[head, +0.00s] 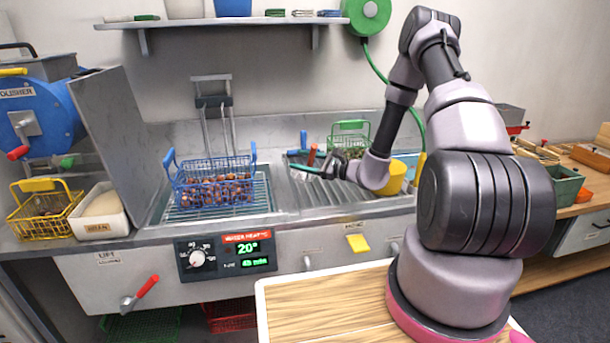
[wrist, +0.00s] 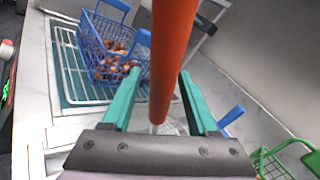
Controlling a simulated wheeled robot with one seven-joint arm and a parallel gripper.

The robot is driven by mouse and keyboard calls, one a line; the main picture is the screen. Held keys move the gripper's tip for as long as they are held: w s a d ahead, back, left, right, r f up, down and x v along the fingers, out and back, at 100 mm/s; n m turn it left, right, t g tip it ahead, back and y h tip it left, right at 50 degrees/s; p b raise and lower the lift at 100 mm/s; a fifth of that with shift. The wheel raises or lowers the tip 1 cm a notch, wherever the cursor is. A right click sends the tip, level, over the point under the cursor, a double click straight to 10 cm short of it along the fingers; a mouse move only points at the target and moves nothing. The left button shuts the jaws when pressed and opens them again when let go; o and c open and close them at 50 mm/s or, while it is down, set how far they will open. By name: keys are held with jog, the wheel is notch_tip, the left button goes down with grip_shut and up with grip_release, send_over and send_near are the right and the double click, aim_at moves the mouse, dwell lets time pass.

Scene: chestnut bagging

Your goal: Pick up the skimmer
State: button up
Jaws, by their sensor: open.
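The skimmer's orange-red handle (wrist: 170,60) stands upright between my open teal fingers in the wrist view. Pale wire, apparently its head, shows at its lower end, mostly hidden behind my gripper's body. In the head view the handle (head: 312,155) is a short orange-red piece at the drainboard left of my arm. My gripper (head: 300,170) reaches left to it, with the fingers at the handle. In the wrist view my gripper (wrist: 158,95) has a finger on each side of the handle, with visible gaps. I cannot tell whether either finger touches it.
A blue basket of chestnuts (head: 213,188) sits on the rack over the basin, left of my gripper. A blue handle (head: 304,139) stands just behind the skimmer. A green basket (head: 349,139) and a yellow container (head: 396,178) stand to the right. A wall (head: 290,125) rises behind.

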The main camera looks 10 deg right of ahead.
grip_shut()
